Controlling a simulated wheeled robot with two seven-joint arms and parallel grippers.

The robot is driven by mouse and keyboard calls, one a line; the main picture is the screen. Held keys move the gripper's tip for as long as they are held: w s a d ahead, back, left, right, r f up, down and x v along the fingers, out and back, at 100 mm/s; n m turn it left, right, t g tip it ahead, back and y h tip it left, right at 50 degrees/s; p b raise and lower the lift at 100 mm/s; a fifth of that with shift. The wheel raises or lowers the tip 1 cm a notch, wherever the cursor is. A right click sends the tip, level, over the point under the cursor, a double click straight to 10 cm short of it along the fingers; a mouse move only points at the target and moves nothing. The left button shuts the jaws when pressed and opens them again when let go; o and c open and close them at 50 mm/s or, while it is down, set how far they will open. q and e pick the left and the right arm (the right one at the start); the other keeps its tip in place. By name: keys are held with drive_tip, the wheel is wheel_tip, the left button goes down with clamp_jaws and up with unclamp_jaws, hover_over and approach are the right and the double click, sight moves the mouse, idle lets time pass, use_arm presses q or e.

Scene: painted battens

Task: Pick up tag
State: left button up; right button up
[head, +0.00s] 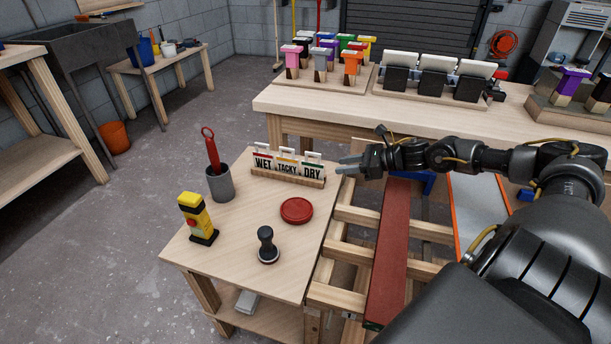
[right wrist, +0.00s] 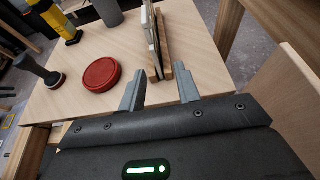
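Three tags marked WET (head: 263,162), TACKY (head: 287,167) and DRY (head: 312,171) stand upright side by side in a wooden holder (head: 290,180) on the small wooden table. In the right wrist view the tags (right wrist: 151,35) show edge-on in their holder (right wrist: 164,52). My right gripper (head: 346,165) is just right of the DRY tag, apart from it. In the right wrist view its two fingers (right wrist: 158,92) are spread, with nothing between them, and the holder lies just beyond them. My left gripper is not in view.
A red round lid (head: 297,211), a black-handled stamp-like tool (head: 268,245), a yellow device (head: 198,218) and a grey cup (head: 220,183) with a red tool share the table. A red batten (head: 391,250) lies on a wooden rack to the right. A long bench (head: 300,103) stands behind.

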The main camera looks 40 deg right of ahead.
sight(312, 170)
drive_tip(key=x, duration=0.4)
drive_tip(key=shift+r+b, duration=0.15)
drive_tip(key=shift+b, duration=0.15)
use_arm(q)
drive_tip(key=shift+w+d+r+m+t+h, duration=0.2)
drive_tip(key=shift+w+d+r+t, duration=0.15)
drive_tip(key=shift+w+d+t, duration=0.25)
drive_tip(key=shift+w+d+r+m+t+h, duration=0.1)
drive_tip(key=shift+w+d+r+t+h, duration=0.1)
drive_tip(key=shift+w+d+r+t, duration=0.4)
use_arm(e)
drive_tip(key=shift+x, duration=0.8)
drive_tip(key=x, duration=0.4)
drive_tip(key=shift+w+a, duration=0.1)
drive_tip(key=shift+a, duration=0.5)
drive_tip(key=shift+w+a, duration=0.1)
drive_tip(key=shift+w, duration=0.05)
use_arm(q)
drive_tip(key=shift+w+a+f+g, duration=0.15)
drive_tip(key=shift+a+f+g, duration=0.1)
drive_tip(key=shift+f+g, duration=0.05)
use_arm(e)
drive_tip(key=shift+c, duration=0.3)
clamp_jaws()
